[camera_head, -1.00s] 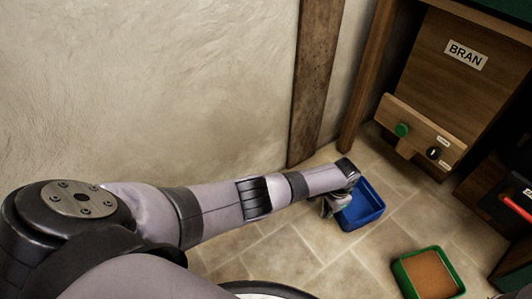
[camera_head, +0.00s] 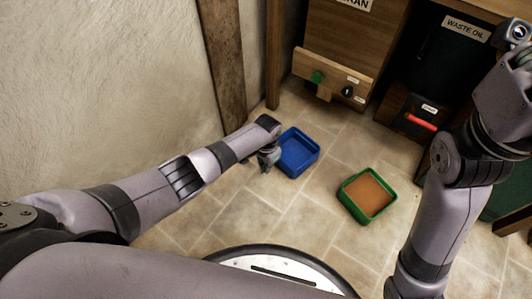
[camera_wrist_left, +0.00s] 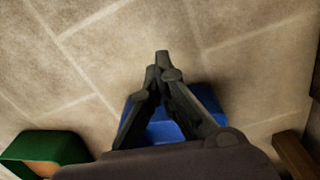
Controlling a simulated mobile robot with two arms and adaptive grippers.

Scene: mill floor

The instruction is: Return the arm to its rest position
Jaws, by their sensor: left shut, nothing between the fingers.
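My left arm reaches in from the left in the head view. Its gripper (camera_head: 268,158) hangs beside the left edge of a blue bin, seen from above. In the left wrist view the fingers of my left gripper (camera_wrist_left: 161,62) meet at their tips, with nothing between them and tiled floor beyond. My right arm stands at the right side of the head view, bent upward; its gripper's fingers do not show clearly.
The blue bin (camera_head: 309,140) stands on the tiled floor. A green bin (camera_head: 389,207) with brown contents is to its right. The wooden bran cabinet (camera_head: 335,48) and a dark waste oil unit (camera_head: 441,58) with a red handle (camera_head: 421,122) stand behind. A wooden post (camera_head: 222,60) lines the left wall.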

